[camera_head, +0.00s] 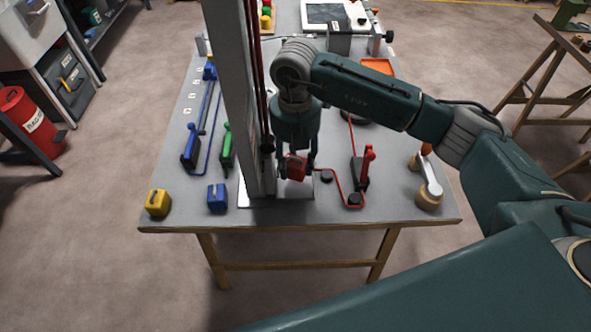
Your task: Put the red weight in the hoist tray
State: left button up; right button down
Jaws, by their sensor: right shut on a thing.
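I cannot clearly make out the hoist tray; the column and gripper hide part of this area. A yellow weight (158,202) and a blue weight (217,197) stand at the bench's front left. My left gripper is not in view.
The hoist column (234,90) rises close to my right gripper. Blue (188,150), green (227,150) and red (361,168) levers stand on the bench (330,217). A white-handled part (430,185) is at the right edge. An orange tray (379,65) lies farther back.

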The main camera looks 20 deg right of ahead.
aim_at(296, 174)
notch_tip(296, 174, down, 4)
jog(key=shift+r+p, duration=0.15)
jog(key=shift+p, duration=0.25)
jog(key=shift+f, duration=0.3)
jog(key=c, duration=1.4)
grip_release()
jog(key=shift+f, duration=0.2)
jog(key=shift+c, duration=0.2)
jog(key=o, duration=0.4)
jog(key=shift+o, duration=0.2)
jog(key=shift+r, duration=0.1)
